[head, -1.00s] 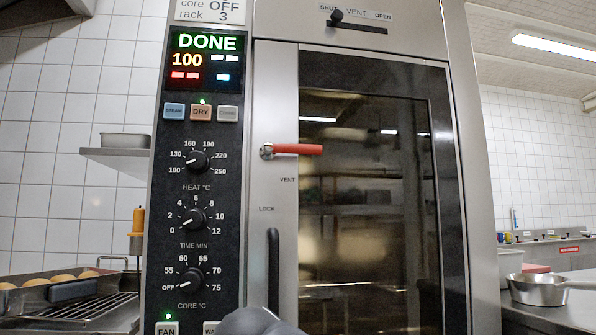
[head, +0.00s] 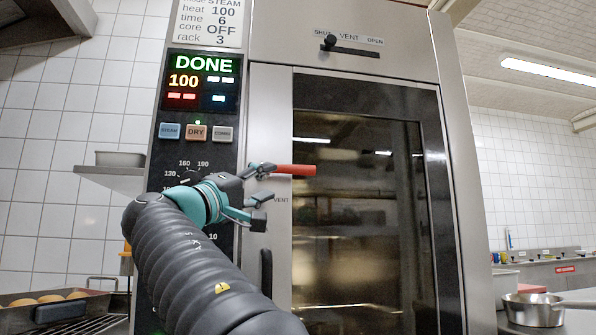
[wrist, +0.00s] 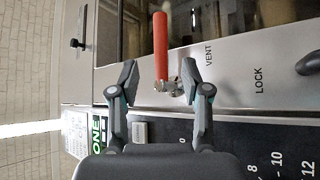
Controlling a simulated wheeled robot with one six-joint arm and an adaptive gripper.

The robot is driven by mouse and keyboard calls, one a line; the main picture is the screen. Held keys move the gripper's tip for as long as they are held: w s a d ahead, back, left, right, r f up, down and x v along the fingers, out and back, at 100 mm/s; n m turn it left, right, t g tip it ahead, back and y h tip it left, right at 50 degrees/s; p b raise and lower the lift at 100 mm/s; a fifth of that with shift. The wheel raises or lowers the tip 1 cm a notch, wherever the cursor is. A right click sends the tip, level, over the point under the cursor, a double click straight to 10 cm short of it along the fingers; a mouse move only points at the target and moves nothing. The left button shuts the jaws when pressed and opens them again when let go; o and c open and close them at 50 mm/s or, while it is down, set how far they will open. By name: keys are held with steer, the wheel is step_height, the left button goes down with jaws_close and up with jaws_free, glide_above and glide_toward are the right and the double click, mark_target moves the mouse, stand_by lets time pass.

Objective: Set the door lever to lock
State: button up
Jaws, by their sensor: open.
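The door lever is a red handle (head: 295,170) on a metal pivot at the left edge of the oven door. It points level to the right in the head view. In the wrist view the red handle (wrist: 160,45) points up the picture, with its metal pivot (wrist: 170,87) between the fingertips. My gripper (head: 262,183) is open at the pivot end of the lever, one finger on each side; it also shows in the wrist view (wrist: 160,80). I cannot tell whether a finger touches it. The LOCK label (wrist: 259,81) lies beyond the VENT label (wrist: 209,56).
The control panel (head: 198,132) with a DONE display stands left of the door. A dark door grip (head: 266,270) is below the lever. A vent slider (head: 331,41) is above the door. A tray of buns (head: 52,305) is at lower left, a pan (head: 533,308) at right.

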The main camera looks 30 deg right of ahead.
mark_target(296, 171)
steer(key=p+x, duration=0.3)
steer(key=x, duration=0.9)
jaws_close()
